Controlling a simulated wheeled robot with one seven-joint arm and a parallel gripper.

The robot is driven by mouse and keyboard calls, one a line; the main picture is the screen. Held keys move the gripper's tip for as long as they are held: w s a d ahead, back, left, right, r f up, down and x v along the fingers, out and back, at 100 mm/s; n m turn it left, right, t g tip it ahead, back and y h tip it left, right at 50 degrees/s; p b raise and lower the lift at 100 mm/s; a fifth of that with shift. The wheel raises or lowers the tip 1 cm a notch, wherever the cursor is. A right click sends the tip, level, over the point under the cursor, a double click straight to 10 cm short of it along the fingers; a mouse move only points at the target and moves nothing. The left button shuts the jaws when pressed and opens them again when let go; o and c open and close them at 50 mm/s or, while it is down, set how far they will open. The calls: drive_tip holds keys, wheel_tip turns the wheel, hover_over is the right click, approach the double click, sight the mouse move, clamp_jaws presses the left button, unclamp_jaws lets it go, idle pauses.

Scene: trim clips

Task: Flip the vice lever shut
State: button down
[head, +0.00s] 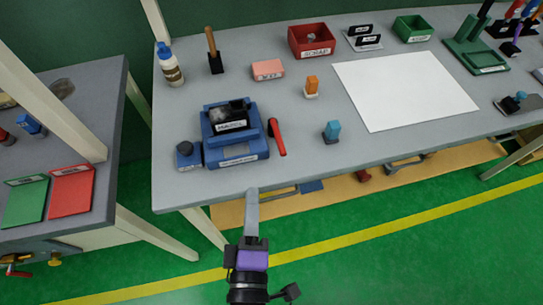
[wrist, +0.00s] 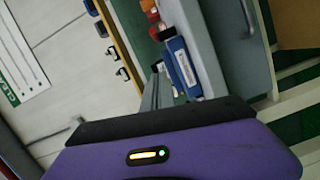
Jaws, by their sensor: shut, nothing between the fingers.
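The blue vice (head: 235,135) stands on the grey bench near its front left part, with a dark labelled block in its jaws. Its red lever (head: 277,137) is at the vice's right side, slanting toward the bench's front edge. My gripper (head: 252,192) is shut and empty, at the bench's front edge, below the vice and lever in the picture and apart from the lever. In the wrist view the shut fingers (wrist: 157,78) point up beside a blue labelled body (wrist: 182,66), which looks like the vice. I cannot make out the lever clearly there.
A small blue block with a dark knob (head: 187,155) sits left of the vice. A blue-topped piece (head: 332,131) and an orange one (head: 312,87) stand to the right. A white sheet (head: 405,88) lies farther right. A second bench (head: 85,125) is at left.

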drive_tip(key=p, duration=0.3)
approach(278, 142)
drive_tip(key=w+a, duration=0.5)
drive_tip(key=shift+w+a+r, duration=0.15)
drive_tip(key=shift+a+r, duration=0.05)
drive_tip(key=shift+r, duration=0.05)
drive_tip(key=d, duration=0.2)
drive_tip(key=shift+w+d+f, duration=0.2)
drive_tip(key=shift+d+f, duration=0.1)
drive_tip(key=shift+w+d+f+p, duration=0.25)
drive_tip(key=shift+d+p, duration=0.15)
drive_tip(key=shift+d, duration=0.2)
drive_tip(key=shift+d, duration=0.1)
